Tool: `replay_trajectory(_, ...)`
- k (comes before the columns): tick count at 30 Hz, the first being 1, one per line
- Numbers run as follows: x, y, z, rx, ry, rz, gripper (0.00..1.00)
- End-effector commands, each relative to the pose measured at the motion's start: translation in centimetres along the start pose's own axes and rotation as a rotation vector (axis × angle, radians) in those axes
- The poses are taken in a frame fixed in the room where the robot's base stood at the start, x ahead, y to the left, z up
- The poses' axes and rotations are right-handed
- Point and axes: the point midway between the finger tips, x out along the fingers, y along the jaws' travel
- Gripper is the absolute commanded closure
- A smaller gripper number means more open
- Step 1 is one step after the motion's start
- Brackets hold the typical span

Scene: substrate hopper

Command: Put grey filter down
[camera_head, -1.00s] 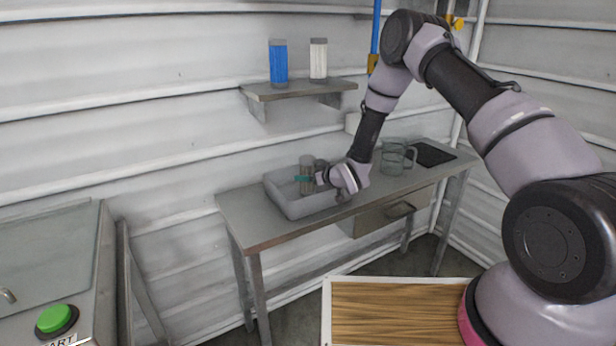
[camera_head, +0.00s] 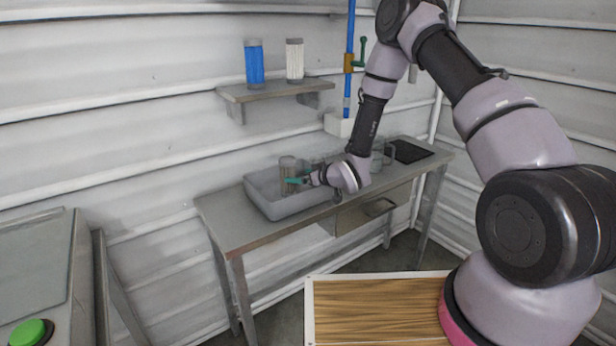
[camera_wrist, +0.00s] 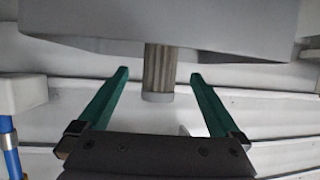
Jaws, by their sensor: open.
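The grey filter (camera_head: 288,172) stands upright in the grey tray (camera_head: 281,212) on the metal bench. My gripper (camera_head: 296,181) is at the filter's right side in the head view, its teal fingers level with the filter's middle. In the wrist view the ribbed filter with its grey end cap (camera_wrist: 158,97) shows in the gap between the two teal fingers (camera_wrist: 160,73). The fingers are open, with a clear gap on each side of the filter. The tray also shows along the top of the wrist view (camera_wrist: 215,35). The filter's base is hidden by the tray wall in the head view.
A glass jug (camera_head: 383,157) and a dark mat (camera_head: 408,151) are on the bench right of the tray. A wall shelf (camera_head: 275,91) above holds a blue filter (camera_head: 254,64) and a white filter (camera_head: 295,61). A blue pipe with a green valve rises behind my arm.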

Motion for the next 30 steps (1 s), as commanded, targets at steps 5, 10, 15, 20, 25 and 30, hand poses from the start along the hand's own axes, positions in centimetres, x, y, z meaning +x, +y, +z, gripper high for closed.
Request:
replay_trajectory(5, -3.0, 0.0, -0.1, 0.000, 0.001, 0.000, 0.00)
replay_trajectory(10, -4.3, 0.0, 0.0, 0.000, 0.000, -0.001, 0.00)
replay_trajectory(15, -4.5, 0.2, -0.4, -0.002, -0.002, 0.005, 0.00)
replay_trajectory(20, -6.2, 2.9, -3.7, 0.005, -0.048, 0.069, 0.00)
replay_trajectory(25, -11.2, 7.4, -9.5, 0.050, -0.143, 0.201, 0.00)
replay_trajectory(30, -18.2, 10.3, -14.5, 0.135, -0.227, 0.333, 0.00)
